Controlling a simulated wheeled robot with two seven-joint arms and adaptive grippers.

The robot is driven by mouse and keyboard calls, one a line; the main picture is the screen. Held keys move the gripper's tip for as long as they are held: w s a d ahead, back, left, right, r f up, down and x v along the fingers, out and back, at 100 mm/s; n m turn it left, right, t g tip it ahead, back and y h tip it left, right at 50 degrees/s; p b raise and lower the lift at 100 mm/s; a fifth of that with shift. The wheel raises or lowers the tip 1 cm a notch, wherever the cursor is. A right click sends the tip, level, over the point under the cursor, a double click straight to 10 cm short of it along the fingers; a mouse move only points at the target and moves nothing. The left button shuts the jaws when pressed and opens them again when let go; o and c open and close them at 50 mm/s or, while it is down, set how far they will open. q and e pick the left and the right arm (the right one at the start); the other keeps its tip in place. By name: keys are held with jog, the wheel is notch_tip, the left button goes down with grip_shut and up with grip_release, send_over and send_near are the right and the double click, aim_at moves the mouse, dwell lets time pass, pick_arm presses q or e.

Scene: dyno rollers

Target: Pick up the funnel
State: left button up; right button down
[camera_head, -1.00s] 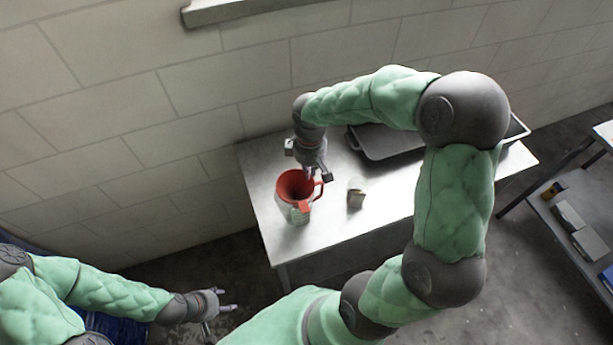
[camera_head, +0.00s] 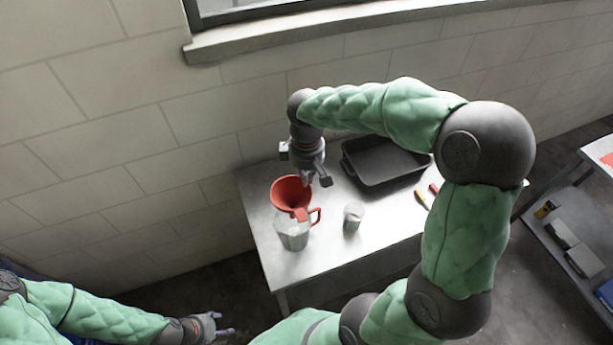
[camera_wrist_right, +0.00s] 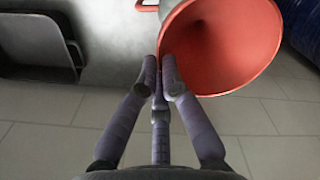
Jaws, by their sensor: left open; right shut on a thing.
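The red funnel (camera_head: 288,190) has its wide mouth facing up and looks slightly tilted in the head view. My right gripper (camera_head: 307,180) is shut on the funnel's rim; the right wrist view shows its fingers (camera_wrist_right: 165,62) at the edge of the funnel (camera_wrist_right: 228,45). The funnel is above a clear jug (camera_head: 292,238) with a red handle, on the metal table (camera_head: 345,250). Whether the funnel's spout is still inside the jug is hidden. My left gripper (camera_head: 217,328) is open and empty, low at the left, away from the table.
A small clear beaker (camera_head: 353,217) stands right of the jug. A dark tray (camera_head: 385,165) lies at the back of the table, with red and yellow handled tools (camera_head: 427,195) near it. A wall is behind. A shelf unit (camera_head: 570,235) stands at the right.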

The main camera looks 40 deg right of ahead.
jog(key=shift+r+p, duration=1.7)
jog(key=shift+r, duration=0.25)
